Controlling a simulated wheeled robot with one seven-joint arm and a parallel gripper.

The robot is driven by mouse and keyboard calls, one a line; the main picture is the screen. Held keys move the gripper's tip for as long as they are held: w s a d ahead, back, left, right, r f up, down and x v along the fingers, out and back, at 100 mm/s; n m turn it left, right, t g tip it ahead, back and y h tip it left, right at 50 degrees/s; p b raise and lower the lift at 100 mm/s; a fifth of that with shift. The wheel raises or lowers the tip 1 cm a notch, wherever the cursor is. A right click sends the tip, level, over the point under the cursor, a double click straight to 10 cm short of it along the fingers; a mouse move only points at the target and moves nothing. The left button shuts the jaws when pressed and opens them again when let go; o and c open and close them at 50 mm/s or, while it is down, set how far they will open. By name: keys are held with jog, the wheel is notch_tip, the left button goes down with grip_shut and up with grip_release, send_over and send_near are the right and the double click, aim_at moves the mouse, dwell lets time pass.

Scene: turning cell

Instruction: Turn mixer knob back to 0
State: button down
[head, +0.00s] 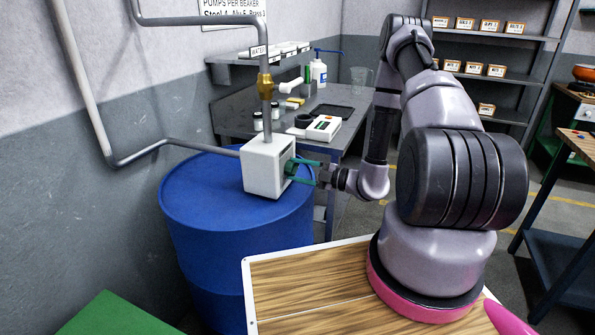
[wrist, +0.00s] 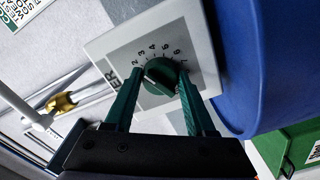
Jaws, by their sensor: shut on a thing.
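The mixer is a white box (head: 264,167) on top of a blue drum, with pipes joined to it. Its green knob (wrist: 160,74) sits on a grey dial face (wrist: 143,47) with numbers around it, seen tilted in the wrist view. Visible numbers include 2, 3, 4 and 6; the 0 mark is not clear to me. My gripper (wrist: 158,84) has its green fingers on either side of the knob and is shut on it. In the head view my gripper (head: 303,172) reaches the box's right face, and the fingers largely hide the knob there.
The blue drum (head: 235,215) stands below the box. A grey pipe with a brass fitting (head: 265,86) rises from the box. Behind is a grey bench with a bottle (head: 318,72), a dark tray (head: 332,112) and a small device (head: 323,128). A green surface (head: 115,315) is at lower left.

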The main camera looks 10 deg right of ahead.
jog(key=n, duration=0.6)
jog(key=shift+n, duration=0.3)
jog(key=n, duration=0.6)
jog(key=shift+n, duration=0.3)
jog(key=shift+c, duration=1.2)
grip_release()
jog(key=shift+r, duration=0.1)
jog(key=shift+s+d, duration=0.1)
jog(key=v, duration=1)
jog(key=shift+s+d, duration=0.2)
jog(key=shift+d, duration=0.1)
